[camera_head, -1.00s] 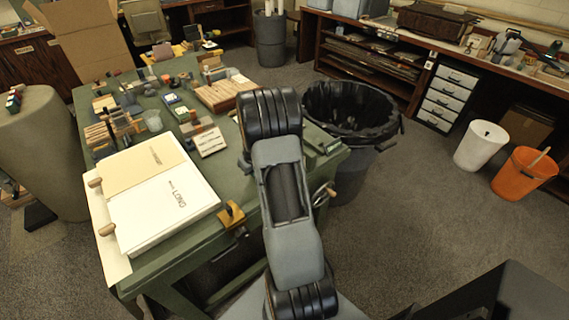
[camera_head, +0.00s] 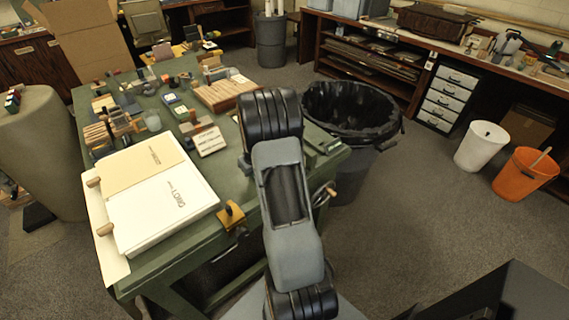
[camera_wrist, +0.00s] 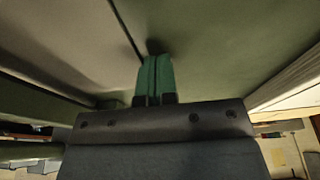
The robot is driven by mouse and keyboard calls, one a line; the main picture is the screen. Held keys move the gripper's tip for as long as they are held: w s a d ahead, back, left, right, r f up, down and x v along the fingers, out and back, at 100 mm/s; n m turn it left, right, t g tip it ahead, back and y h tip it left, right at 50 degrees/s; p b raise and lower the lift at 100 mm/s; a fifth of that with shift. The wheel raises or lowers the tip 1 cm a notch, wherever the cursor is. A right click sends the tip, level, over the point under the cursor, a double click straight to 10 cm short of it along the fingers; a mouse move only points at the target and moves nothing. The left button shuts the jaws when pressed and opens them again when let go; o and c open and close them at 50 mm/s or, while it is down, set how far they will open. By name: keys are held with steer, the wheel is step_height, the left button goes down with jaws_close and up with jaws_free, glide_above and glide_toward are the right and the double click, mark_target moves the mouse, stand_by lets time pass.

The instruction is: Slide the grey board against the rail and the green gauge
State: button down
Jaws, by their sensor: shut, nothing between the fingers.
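In the wrist view my gripper (camera_wrist: 155,60) shows its two teal fingers side by side, shut with nothing between them. Their tips are at a small dark spot close to a green surface (camera_wrist: 220,40). A flat grey surface (camera_wrist: 60,40), perhaps the grey board, fills the upper left, its dark edge running down toward the fingers. I cannot tell whether the fingers touch it. In the head view my arm hides the gripper, and I cannot make out the grey board there. I cannot surely identify the rail or the green gauge in either view.
The green table (camera_head: 180,258) holds a white stack (camera_head: 165,210) marked LONG, a tan sheet (camera_head: 143,165) and a yellow-brown block (camera_head: 231,214). Small tools and wooden blocks crowd its far half. A black-lined bin (camera_head: 350,110) stands right of the table.

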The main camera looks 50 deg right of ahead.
steer(key=shift+s+d+b, duration=0.3)
steer(key=shift+s+d, duration=0.05)
steer(key=shift+d, duration=0.4)
steer(key=shift+s+d+b, duration=0.35)
steer(key=shift+d, duration=0.45)
steer(key=shift+s+d+b, duration=0.3)
steer(key=shift+s+d, duration=0.05)
steer(key=shift+d, duration=0.4)
steer(key=shift+r, duration=0.1)
stand_by(0.8)
steer(key=shift+w+a+r+p, duration=0.1)
steer(key=shift+a+r+p, duration=0.15)
steer(key=shift+r+p, duration=0.8)
steer(key=shift+w+a+r+p, duration=0.15)
steer(key=shift+r+p, duration=0.45)
steer(key=shift+r, duration=0.8)
